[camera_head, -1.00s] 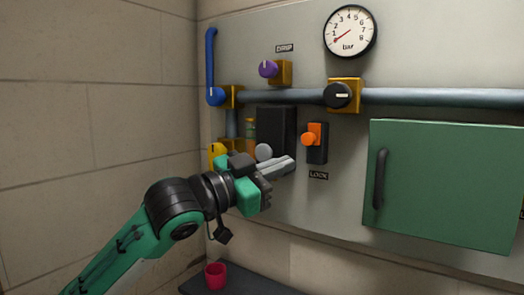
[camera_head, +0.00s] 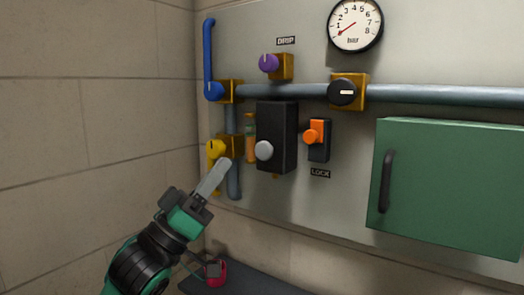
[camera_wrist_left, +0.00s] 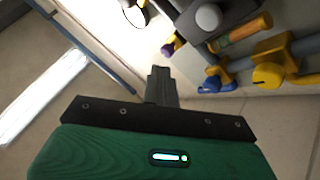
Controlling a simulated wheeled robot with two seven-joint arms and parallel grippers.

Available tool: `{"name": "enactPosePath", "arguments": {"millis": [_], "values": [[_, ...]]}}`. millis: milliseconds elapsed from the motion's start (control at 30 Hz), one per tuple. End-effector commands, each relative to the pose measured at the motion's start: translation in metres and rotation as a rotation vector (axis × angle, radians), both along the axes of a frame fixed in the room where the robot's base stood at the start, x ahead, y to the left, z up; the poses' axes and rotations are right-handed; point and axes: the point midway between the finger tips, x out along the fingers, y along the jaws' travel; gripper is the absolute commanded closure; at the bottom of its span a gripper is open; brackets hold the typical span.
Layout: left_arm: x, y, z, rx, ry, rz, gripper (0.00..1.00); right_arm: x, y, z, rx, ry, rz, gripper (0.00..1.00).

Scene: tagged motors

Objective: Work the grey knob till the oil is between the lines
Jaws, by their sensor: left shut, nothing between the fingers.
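The grey knob (camera_head: 264,150) is a round button-like knob on the lower front of a black box (camera_head: 283,130) on the wall panel; it also shows in the left wrist view (camera_wrist_left: 208,17). An orange-filled tube (camera_head: 250,146) stands just left of the box, partly hidden; it shows in the wrist view (camera_wrist_left: 246,29). My right gripper is out of view.
A yellow knob (camera_head: 215,149) sits just above my left fingertips in the picture. Nearby are an orange lock switch (camera_head: 313,136), purple drip knob (camera_head: 267,62), blue lever (camera_head: 211,60), black valve (camera_head: 342,92) and green door (camera_head: 450,190).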

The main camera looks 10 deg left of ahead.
Motion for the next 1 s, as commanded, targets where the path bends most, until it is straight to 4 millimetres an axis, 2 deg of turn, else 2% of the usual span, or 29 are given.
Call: {"name": "enactPosePath", "arguments": {"millis": [367,800,1000], "values": [[0.006,-0.002,0.000,0.001,0.000,0.000,1.00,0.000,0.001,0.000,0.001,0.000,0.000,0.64],[0.060,-0.022,0.001,0.002,0.000,0.001,1.00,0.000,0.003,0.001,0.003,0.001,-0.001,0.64],[0.077,-0.028,0.001,0.001,0.000,0.000,1.00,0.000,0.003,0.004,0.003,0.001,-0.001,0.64]]}}
